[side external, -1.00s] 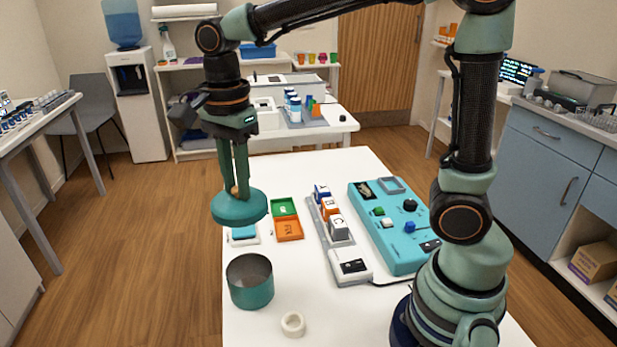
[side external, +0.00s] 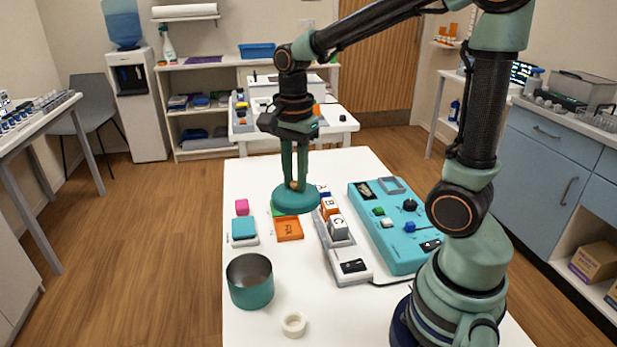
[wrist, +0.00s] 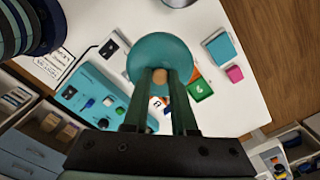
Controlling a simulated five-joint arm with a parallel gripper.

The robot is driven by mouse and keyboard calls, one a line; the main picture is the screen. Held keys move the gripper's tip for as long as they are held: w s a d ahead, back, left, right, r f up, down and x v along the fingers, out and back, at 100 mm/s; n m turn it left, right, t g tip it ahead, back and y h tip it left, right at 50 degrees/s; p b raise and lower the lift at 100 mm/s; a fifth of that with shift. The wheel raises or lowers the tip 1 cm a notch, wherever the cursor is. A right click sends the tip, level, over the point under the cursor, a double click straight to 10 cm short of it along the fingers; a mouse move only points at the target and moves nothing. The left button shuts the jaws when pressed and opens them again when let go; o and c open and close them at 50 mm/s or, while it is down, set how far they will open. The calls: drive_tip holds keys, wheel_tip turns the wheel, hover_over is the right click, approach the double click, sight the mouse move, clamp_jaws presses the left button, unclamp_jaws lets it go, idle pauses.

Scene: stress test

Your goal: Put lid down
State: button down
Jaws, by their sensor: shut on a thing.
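A round teal lid (side external: 297,199) with a small tan knob hangs below my gripper (side external: 294,184). My gripper is shut on the knob. The lid is over the middle of the white table and hides most of the green tray (side external: 277,208); whether it touches anything below, I cannot tell. In the wrist view the lid (wrist: 160,52) lies just beyond the fingers of my gripper (wrist: 160,76). An open, empty-looking teal pot (side external: 250,284) stands upright near the table's front left edge, apart from the lid.
An orange tray (side external: 289,229), a teal block (side external: 243,228) and a pink cube (side external: 242,207) lie nearby. A rack with lettered blocks (side external: 338,228) and a teal control box (side external: 395,232) stand to the right. A white ring (side external: 293,323) lies near the front. The table's back is clear.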

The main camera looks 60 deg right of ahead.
wheel_tip(320, 180, down, 18)
drive_tip(key=shift+r, duration=0.1)
idle(0.4)
drive_tip(key=shift+f, duration=0.2)
drive_tip(key=c, duration=0.7)
unclamp_jaws()
